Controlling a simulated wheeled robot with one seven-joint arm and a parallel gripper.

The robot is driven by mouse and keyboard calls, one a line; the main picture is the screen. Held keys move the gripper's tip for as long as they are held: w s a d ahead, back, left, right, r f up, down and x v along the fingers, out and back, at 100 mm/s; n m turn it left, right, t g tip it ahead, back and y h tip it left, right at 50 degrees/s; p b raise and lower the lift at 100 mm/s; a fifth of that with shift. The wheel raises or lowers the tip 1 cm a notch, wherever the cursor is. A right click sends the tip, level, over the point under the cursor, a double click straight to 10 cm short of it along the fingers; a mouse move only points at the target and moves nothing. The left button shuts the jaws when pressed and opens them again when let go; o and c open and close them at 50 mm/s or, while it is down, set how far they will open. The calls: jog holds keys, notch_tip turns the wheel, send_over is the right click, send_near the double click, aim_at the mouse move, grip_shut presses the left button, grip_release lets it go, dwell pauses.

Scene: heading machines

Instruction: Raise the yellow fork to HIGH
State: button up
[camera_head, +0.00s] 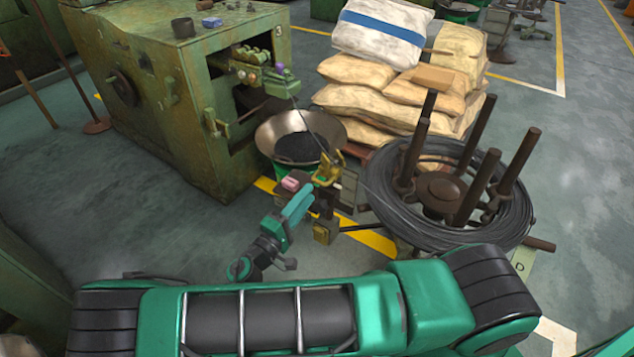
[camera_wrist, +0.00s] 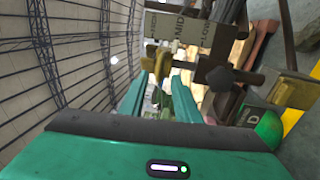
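The yellow fork (camera_head: 328,168) stands on the brown post beside the wire coil. In the wrist view the yellow fork (camera_wrist: 158,60) shows just ahead of and between my fingertips. My gripper (camera_head: 306,192) has teal fingers, and in the wrist view its two fingers (camera_wrist: 161,76) are apart with a gap between them. I cannot tell whether they touch the fork. A pale scale plate (camera_head: 349,190) is beside the fork.
The green machine (camera_head: 200,100) marked 3 stands behind at left. A metal bowl (camera_head: 268,137) with dark contents is behind the fork. The wire coil (camera_head: 500,215) on its brown spool is at right. Stacked sacks (camera_head: 365,72) are behind.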

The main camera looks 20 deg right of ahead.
aim_at(319, 182)
jog(key=x, duration=0.6)
jog(key=shift+w+d, duration=0.15)
jog(key=shift+d, duration=0.25)
jog(key=shift+c, duration=0.5)
grip_shut()
jog(key=shift+r, duration=0.15)
